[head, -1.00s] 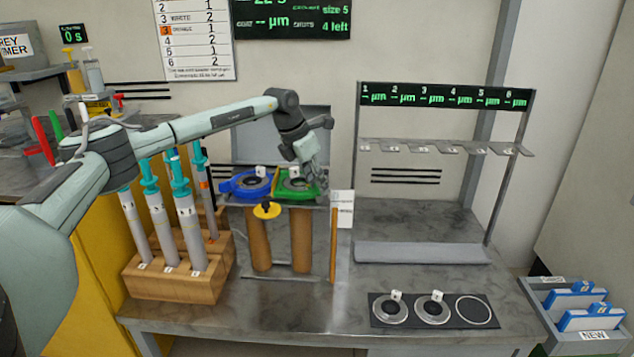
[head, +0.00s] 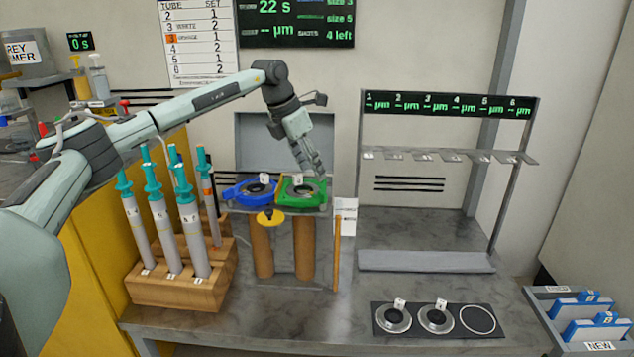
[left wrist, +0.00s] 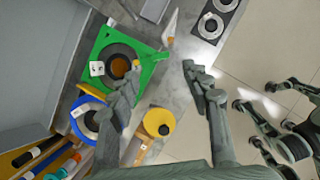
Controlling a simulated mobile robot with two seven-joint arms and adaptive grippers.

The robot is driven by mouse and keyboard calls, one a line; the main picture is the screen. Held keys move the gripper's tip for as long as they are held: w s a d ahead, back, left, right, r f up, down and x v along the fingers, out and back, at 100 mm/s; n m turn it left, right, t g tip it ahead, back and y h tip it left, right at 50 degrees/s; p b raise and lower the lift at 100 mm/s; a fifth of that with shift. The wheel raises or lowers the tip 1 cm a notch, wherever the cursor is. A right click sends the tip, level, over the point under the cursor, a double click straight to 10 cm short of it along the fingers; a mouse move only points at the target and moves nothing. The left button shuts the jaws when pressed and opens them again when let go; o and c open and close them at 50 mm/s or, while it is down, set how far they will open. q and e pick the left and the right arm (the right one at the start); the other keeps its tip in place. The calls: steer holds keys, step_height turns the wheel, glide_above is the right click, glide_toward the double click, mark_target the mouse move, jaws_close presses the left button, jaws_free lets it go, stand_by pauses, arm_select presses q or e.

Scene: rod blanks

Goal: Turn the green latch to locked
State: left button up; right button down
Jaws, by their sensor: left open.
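The green latch (head: 301,191) is a green frame around a dark ring, on a stand next to a blue one (head: 250,192). In the left wrist view the green latch (left wrist: 149,57) has an arm sticking out to the right. My left gripper (head: 319,173) is open and points down just above the green latch's right side. In the left wrist view the open left gripper (left wrist: 162,72) has one finger overlapping the green plate's edge and the other over the table to the right. I cannot tell whether a finger touches the latch. My right gripper is not in view.
A wooden block (head: 177,292) with several syringes stands left. A black mat (head: 459,334) with rings lies front right. A slotted rack (head: 446,157) stands behind it. The table between is clear.

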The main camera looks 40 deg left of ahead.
arm_select(q)
steer(key=v, duration=0.4)
stand_by(0.4)
